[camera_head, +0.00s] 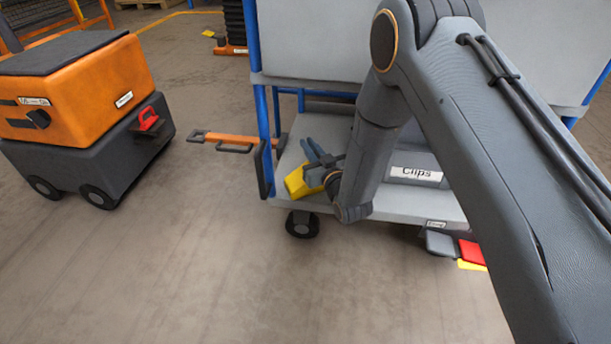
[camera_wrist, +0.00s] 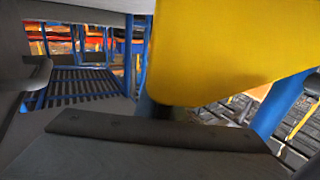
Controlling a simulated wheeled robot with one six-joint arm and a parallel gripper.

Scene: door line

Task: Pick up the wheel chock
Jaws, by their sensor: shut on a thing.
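The yellow wheel chock (camera_head: 299,183) is at the left end of the cart's lower shelf (camera_head: 290,160) in the head view. My gripper (camera_head: 316,172) is shut on it. In the wrist view the chock (camera_wrist: 235,50) fills the upper right, large and close. Part of the chock is hidden behind my gripper in the head view. I cannot tell whether the chock touches the shelf or is just above it.
The blue-posted cart has a tow bar (camera_head: 235,138) pointing left. A grey bin labelled Clips (camera_head: 415,173) sits on the shelf, partly behind my arm. An orange and grey tugger (camera_head: 85,105) stands at left. Open floor (camera_head: 200,260) lies in front.

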